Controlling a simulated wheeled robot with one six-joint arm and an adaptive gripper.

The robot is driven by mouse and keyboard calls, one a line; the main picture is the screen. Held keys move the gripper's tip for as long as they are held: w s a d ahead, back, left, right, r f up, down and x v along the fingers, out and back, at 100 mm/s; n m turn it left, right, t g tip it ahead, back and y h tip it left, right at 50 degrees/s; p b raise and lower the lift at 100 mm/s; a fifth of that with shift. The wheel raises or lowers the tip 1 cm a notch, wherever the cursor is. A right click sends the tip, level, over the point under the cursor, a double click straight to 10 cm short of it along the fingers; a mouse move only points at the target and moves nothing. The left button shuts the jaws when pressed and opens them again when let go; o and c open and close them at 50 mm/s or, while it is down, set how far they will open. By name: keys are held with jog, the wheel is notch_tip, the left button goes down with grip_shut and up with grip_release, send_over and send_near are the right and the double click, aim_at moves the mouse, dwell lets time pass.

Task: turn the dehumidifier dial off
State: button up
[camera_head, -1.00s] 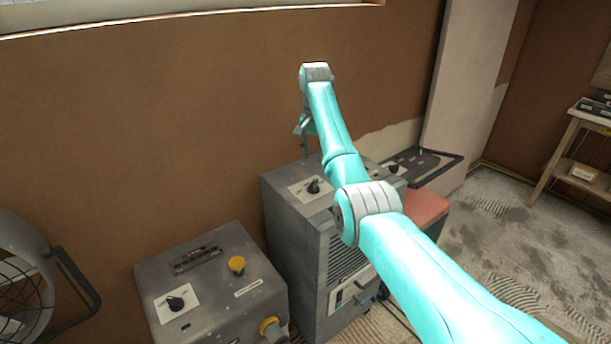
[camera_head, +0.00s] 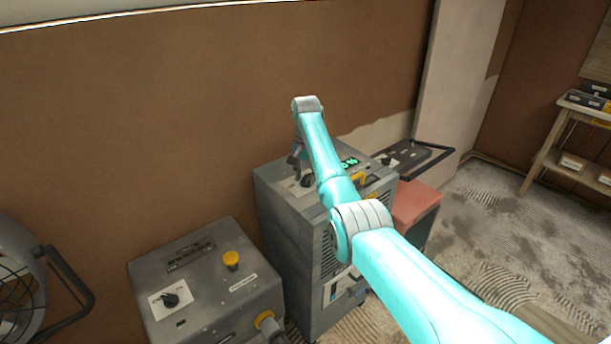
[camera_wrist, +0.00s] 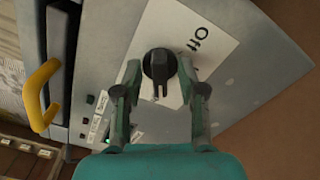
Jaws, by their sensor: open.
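The dehumidifier (camera_head: 285,215) is a tall grey cabinet in the middle of the head view, with a green lit display (camera_head: 349,162) on its top. Its black dial (camera_wrist: 160,66) sits on a white plate (camera_wrist: 205,40) marked "Off" in the wrist view; the dial also shows in the head view (camera_head: 307,181). My gripper (camera_wrist: 162,78) is open, with one finger on each side of the dial. I cannot tell whether either finger touches it. In the head view my gripper (camera_head: 295,168) is low over the cabinet's top, partly hidden by my arm.
A yellow handle (camera_wrist: 40,95) stands out from the cabinet. A lower grey box (camera_head: 205,280) with its own black dial (camera_head: 170,300) and a yellow knob (camera_head: 231,260) stands to the left, beside a fan (camera_head: 25,285). A brown wall rises close behind.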

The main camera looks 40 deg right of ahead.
grip_shut()
jog(key=shift+n, duration=0.3)
jog(key=n, duration=0.4)
jog(key=shift+d, duration=0.1)
jog(key=n, duration=0.5)
jog(key=shift+s+d+n, duration=0.1)
jog(key=shift+n, duration=0.3)
jog(key=n, duration=0.7)
jog(key=shift+d, duration=0.15)
jog(key=n, duration=0.6)
jog(key=shift+n, duration=0.4)
